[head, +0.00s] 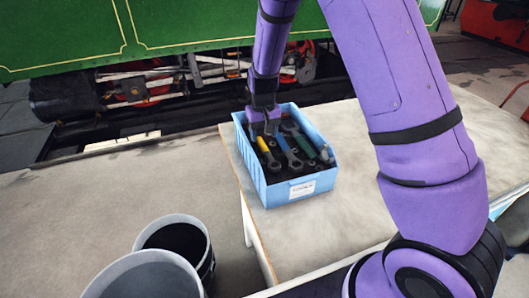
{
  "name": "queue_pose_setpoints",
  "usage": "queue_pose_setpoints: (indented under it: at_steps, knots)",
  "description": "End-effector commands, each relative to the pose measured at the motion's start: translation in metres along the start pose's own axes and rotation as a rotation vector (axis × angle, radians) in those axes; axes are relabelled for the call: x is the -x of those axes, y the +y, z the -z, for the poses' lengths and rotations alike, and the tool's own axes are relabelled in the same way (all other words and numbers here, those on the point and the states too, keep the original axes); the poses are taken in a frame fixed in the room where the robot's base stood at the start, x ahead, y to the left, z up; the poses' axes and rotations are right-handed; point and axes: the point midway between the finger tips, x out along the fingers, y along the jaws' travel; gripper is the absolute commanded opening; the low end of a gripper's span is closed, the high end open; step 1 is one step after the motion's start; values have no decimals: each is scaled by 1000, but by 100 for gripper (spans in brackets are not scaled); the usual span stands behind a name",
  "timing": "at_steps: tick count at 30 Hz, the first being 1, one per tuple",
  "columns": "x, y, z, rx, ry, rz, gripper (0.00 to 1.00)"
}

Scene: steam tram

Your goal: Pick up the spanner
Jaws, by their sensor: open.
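Several spanners lie in a light blue bin (262,182) on the table; I cannot tell which one the task means. One spanner has a yellow handle (264,146), one a blue handle (287,151) and one a green part (309,147). My gripper (264,133) is open and points down at the back left part of the bin, close above or beside the yellow-handled spanner. Whether its fingers touch anything is too small to tell. My purple arm hides part of the area to the right.
The bin's walls stand around the spanners. The pale table (330,200) is bare around the bin. A green steam tram (150,25) stands behind.

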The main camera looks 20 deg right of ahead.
Motion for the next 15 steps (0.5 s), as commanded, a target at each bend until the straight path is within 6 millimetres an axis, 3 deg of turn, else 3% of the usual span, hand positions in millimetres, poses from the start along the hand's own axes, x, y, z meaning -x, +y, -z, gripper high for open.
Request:
queue_pose_setpoints:
  at_steps: [8, 15]
  knots:
    - [-17, 1, 0, 1, -2, 0, 58]
    - [-50, 3, 0, 1, -2, -1, 58]
